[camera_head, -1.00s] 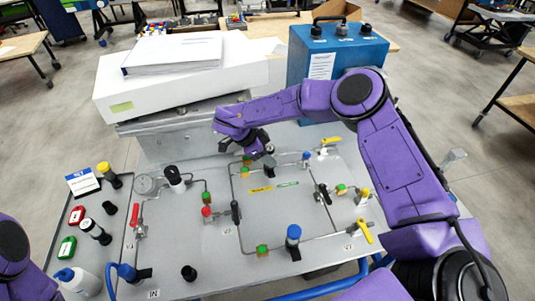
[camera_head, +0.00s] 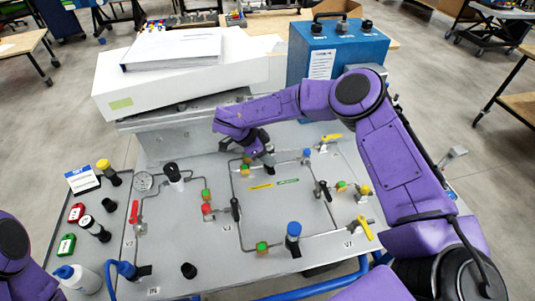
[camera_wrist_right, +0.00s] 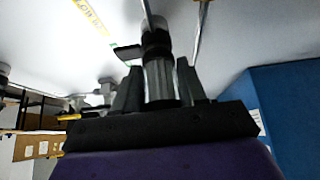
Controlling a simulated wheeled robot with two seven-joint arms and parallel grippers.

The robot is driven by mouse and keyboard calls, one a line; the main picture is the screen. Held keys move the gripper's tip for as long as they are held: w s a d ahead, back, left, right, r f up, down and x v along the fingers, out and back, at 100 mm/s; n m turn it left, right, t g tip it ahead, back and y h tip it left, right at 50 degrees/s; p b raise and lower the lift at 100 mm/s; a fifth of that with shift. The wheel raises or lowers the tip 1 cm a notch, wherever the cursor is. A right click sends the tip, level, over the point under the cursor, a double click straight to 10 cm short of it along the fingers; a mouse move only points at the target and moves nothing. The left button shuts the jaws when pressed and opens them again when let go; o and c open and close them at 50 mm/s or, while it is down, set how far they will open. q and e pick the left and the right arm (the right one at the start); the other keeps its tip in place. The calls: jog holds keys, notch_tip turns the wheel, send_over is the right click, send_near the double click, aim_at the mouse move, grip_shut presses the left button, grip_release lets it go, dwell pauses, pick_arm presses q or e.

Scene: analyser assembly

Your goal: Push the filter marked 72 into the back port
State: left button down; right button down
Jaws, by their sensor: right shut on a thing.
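My right gripper (camera_head: 267,158) is low over the back middle of the grey panel (camera_head: 300,220). In the right wrist view its two fingers are shut on a grey ribbed cylinder (camera_wrist_right: 159,82), which appears to be the filter. No 72 can be read on it. A black collar (camera_wrist_right: 156,42) sits at the cylinder's far end, in line with a thin metal pipe. I cannot tell whether the collar belongs to the filter or to the back port, nor how deep the filter sits. The gripper and arm mostly hide this spot in the head view. My left gripper is out of view.
A blue box (camera_head: 345,50) stands behind the panel, and a white box with papers (camera_head: 175,52) is at its back left. A blue-capped cylinder (camera_head: 293,236), a black-capped cylinder (camera_head: 173,175) and yellow handles (camera_head: 365,229) rise from the panel. Loose parts lie on the left.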

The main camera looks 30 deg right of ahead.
jog(key=shift+f, duration=0.1)
jog(key=c, duration=0.5)
grip_release()
jog(key=shift+c, duration=0.2)
